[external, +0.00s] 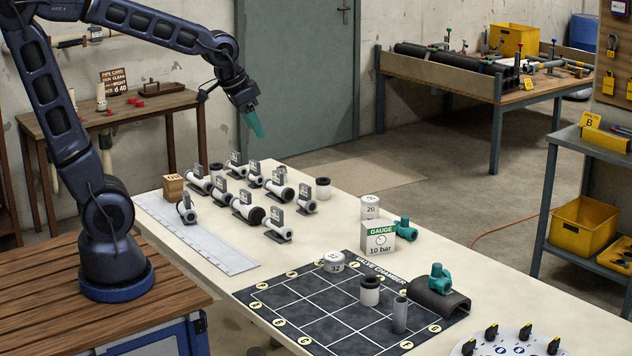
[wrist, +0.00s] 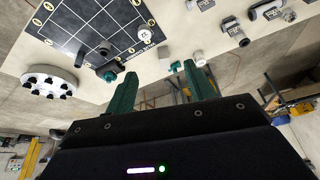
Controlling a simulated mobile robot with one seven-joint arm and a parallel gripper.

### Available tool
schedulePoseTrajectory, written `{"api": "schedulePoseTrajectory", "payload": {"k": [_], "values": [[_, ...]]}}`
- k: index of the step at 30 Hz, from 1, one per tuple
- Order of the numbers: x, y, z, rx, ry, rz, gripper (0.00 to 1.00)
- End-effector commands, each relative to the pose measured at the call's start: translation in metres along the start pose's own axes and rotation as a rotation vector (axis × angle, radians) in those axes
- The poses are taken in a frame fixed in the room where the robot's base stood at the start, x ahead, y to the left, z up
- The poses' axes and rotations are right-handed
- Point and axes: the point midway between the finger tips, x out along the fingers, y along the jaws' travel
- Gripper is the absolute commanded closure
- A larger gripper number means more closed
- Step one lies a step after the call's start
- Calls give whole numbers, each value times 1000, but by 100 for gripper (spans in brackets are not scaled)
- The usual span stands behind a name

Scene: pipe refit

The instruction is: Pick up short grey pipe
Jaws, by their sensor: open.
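The short grey pipe (external: 400,315) stands upright on the dark gridded valve chamber mat (external: 290,316), near its right side. In the wrist view a small grey upright shape (wrist: 81,58) on the mat appears to be this pipe. My gripper (external: 259,131) hangs above the far end of the table, beyond the rows of fittings and far from the pipe. Its green fingers, seen apart in the wrist view (wrist: 160,70), are open with nothing between them.
A white-and-dark pipe piece (external: 370,291) stands beside the grey pipe. A dark half-pipe (external: 447,303) with a teal valve (external: 437,276) lies to its right. The gauge box (external: 378,238) stands behind the mat. Several white fittings (external: 246,207) crowd the table's far end.

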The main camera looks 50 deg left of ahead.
Motion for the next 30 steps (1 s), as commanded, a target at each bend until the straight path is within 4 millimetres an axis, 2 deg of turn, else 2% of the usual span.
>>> {"api": "schedulePoseTrajectory", "payload": {"k": [3,9,16,24,30], "values": [[23,24,-25,65,-5,25,46],[63,71,-60,169,-2,65,46],[114,134,-89,285,-2,115,46],[177,222,-103,419,1,177,46],[226,290,-99,513,0,225,46]]}}
